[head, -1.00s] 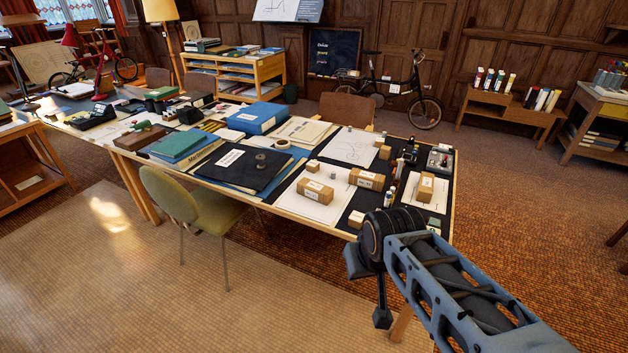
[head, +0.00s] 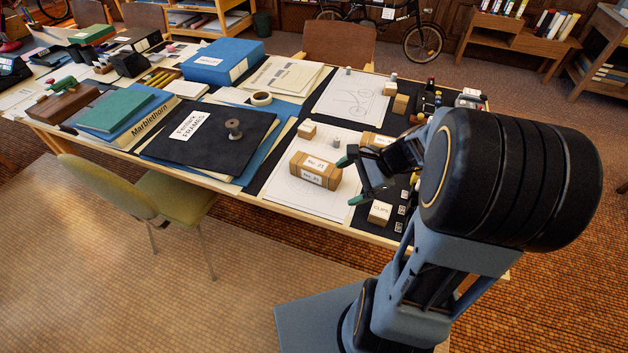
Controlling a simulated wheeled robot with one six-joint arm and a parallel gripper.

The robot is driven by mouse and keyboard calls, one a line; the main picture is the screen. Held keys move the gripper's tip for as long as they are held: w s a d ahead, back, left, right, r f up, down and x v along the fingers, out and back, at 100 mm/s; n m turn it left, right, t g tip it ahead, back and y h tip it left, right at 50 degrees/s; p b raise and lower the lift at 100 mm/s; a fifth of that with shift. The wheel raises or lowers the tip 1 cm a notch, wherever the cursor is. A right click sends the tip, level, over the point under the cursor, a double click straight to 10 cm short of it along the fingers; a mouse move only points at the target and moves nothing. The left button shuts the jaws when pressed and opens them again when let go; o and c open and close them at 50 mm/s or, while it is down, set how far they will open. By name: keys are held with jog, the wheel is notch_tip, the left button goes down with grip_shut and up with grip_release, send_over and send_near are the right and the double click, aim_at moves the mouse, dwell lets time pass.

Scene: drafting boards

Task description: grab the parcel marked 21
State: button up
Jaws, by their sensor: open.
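A brown box-shaped parcel (head: 314,171) lies on a white sheet near the table's front edge. Its white labels seem to read No. 21, though the print is small. My gripper (head: 350,181) is open, its green-tipped fingers just right of this parcel and pointing left towards it. Nothing is between the fingers, and I cannot tell whether a fingertip touches the parcel. A second brown parcel (head: 374,140) lies behind my gripper, partly hidden by it, and its label is not readable.
A small box marked CLIPS (head: 380,213) stands at the front, below my gripper. Small wooden blocks (head: 307,130) stand behind the parcel. A green chair (head: 150,195) stands at the table's front.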

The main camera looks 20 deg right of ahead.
aim_at(340, 176)
jog(key=w+d+f+m+t+b, duration=0.1)
jog(key=d+f+m, duration=0.1)
jog(key=d+m, duration=0.1)
jog(key=w+d+f+m+t+y+b, duration=0.1)
jog(key=d+f+m+t, duration=0.1)
jog(key=m, duration=0.1)
jog(key=w+d+f+m+t+b, duration=0.1)
jog(key=d+f+m+t, duration=0.1)
jog(key=d+f+m, duration=0.1)
jog(key=shift+w+d+y, duration=0.35)
jog(key=shift+w+y, duration=0.05)
jog(key=shift+m+t, duration=0.5)
jog(key=x, duration=0.3)
jog(key=b+x, duration=0.1)
jog(key=x, duration=0.3)
jog(key=shift+w+d+f, duration=0.15)
jog(key=shift+w+d, duration=0.1)
jog(key=shift+b+x, duration=0.55)
jog(key=shift+x, duration=2.55)
jog(key=shift+s, duration=0.1)
jog(key=c, duration=1.2)
jog(key=shift+c, duration=0.4)
